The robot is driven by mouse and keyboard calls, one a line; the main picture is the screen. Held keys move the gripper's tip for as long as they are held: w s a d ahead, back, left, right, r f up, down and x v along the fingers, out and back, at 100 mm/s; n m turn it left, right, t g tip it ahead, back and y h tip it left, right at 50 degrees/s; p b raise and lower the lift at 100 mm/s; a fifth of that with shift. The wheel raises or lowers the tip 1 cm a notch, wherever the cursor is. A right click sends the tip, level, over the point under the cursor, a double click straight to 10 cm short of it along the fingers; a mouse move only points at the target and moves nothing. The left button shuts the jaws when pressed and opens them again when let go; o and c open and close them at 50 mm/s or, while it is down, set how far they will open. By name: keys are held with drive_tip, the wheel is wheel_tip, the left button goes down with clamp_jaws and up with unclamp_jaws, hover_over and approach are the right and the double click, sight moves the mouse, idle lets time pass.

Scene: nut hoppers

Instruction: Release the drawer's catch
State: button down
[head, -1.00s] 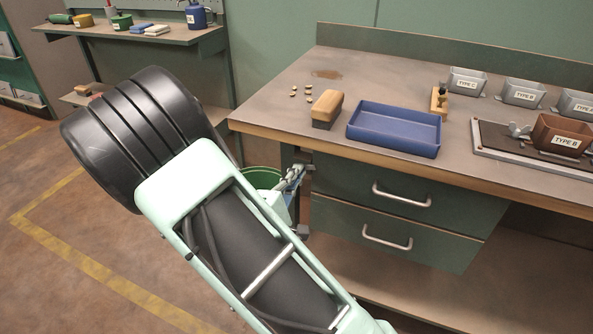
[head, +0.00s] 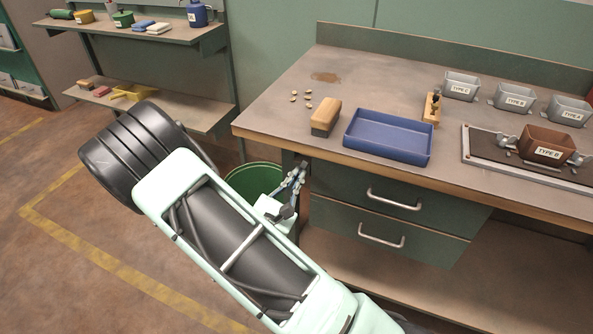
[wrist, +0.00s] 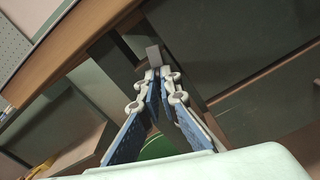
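Two green drawers sit under the bench, the upper drawer (head: 365,185) and the lower drawer (head: 350,228), each with a silver bar handle; both look shut. A small grey block (wrist: 154,55), perhaps the catch, shows just beyond my fingertips in the wrist view, under the wooden bench edge. My gripper (head: 301,168) is at the left end of the drawers, below the bench top's front edge. In the wrist view its two blue-padded fingers (wrist: 157,76) come close together at the tips. I cannot tell whether they touch the block or are fully shut.
A green bin (head: 245,180) stands behind my gripper, left of the drawers. The bench top holds a blue tray (head: 388,153), a wooden-topped brush (head: 325,116), several small nuts (head: 308,96), grey hoppers (head: 514,97) and a brown hopper (head: 545,148). Shelves (head: 150,42) stand at the left.

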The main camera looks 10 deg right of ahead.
drive_tip(key=shift+n+p, duration=1.25)
drive_tip(key=shift+n, duration=0.65)
drive_tip(key=c, duration=2.2)
unclamp_jaws()
drive_tip(key=v, duration=1.2)
drive_tip(key=shift+d, duration=0.1)
